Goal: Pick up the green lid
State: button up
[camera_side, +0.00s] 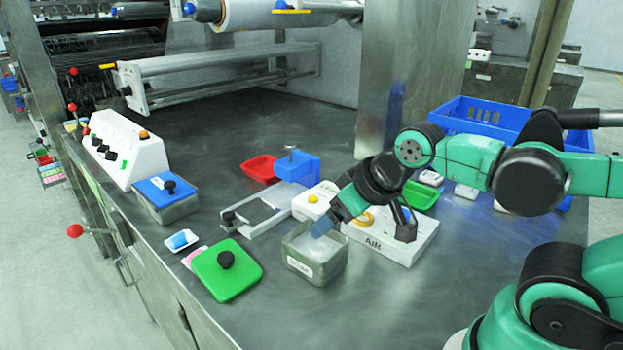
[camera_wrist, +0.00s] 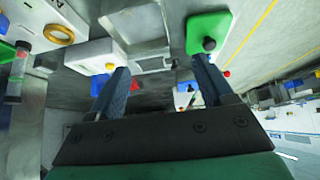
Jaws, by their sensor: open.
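The green lid (camera_side: 226,276) is a flat square with rounded corners and a black knob. It lies near the table's front edge in the side view, and shows at the top right of centre in the wrist view (camera_wrist: 199,27). My gripper (camera_side: 334,217) is above the open, labelled container (camera_side: 316,270), to the right of the lid and apart from it. In the wrist view my gripper (camera_wrist: 160,66) has its two blue fingers spread with nothing held between them. The lid appears beyond the right fingertip.
A metal frame (camera_side: 262,212), red tray (camera_side: 258,168) and blue block (camera_side: 297,167) lie behind. The white AIR box (camera_side: 385,243) is close to my gripper.

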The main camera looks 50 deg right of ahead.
jog(key=g, duration=0.7)
send_over(224, 255)
notch_tip(224, 255, down, 4)
jog(key=shift+s+d, duration=0.15)
jog(key=shift+a+f, duration=0.2)
jog(key=shift+f, duration=0.45)
notch_tip(224, 255, down, 5)
jog(key=shift+r, duration=0.1)
